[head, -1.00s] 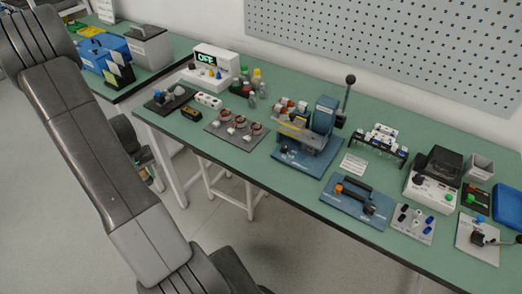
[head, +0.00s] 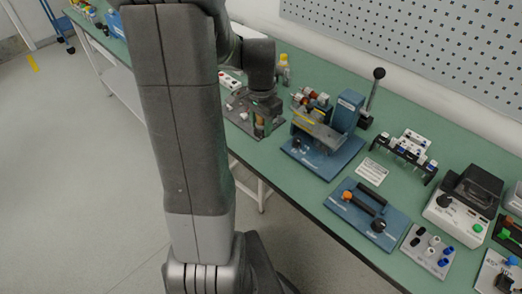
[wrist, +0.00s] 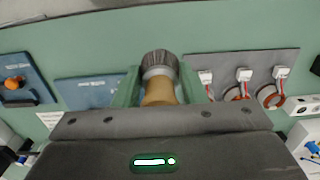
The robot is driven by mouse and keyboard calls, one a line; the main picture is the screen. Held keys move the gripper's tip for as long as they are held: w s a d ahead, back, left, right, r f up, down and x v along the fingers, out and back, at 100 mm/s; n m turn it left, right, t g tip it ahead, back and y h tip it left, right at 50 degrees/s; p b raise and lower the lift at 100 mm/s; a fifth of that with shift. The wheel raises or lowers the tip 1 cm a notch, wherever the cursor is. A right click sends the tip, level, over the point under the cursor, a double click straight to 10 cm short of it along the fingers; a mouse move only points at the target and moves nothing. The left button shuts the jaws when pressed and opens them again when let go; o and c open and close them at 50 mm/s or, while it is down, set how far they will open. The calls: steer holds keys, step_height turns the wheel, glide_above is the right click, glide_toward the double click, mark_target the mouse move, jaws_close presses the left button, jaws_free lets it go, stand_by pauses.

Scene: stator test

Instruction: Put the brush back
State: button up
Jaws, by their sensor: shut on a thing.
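The brush (wrist: 159,82) shows in the wrist view, with dark bristles pointing away from me, a metal ferrule and a tan wooden handle. My gripper (wrist: 160,76) has its green fingers on both sides of it and is shut on it. The handle's lower end is hidden behind the gripper body. In the head view my gripper (head: 262,120) is over the bench, beside the blue press and in front of part of the grey stator mat (head: 238,119). The brush is small and largely hidden there. I cannot tell how high it is above the bench.
The blue lever press (head: 322,135) stands right of my gripper. A blue fixture plate (head: 345,209) with an orange knob and a black rack (head: 404,156) lie further right. In the wrist view several stators with white connectors sit on the grey mat (wrist: 222,63).

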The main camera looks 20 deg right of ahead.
mark_target(261, 152)
step_height(261, 152, down, 9)
steer(key=shift+r, duration=0.2)
stand_by(0.3)
steer(key=shift+f, duration=0.2)
steer(key=o, duration=1.1)
steer(key=shift+r, duration=0.1)
step_height(261, 152, up, 12)
steer(key=shift+r, duration=0.15)
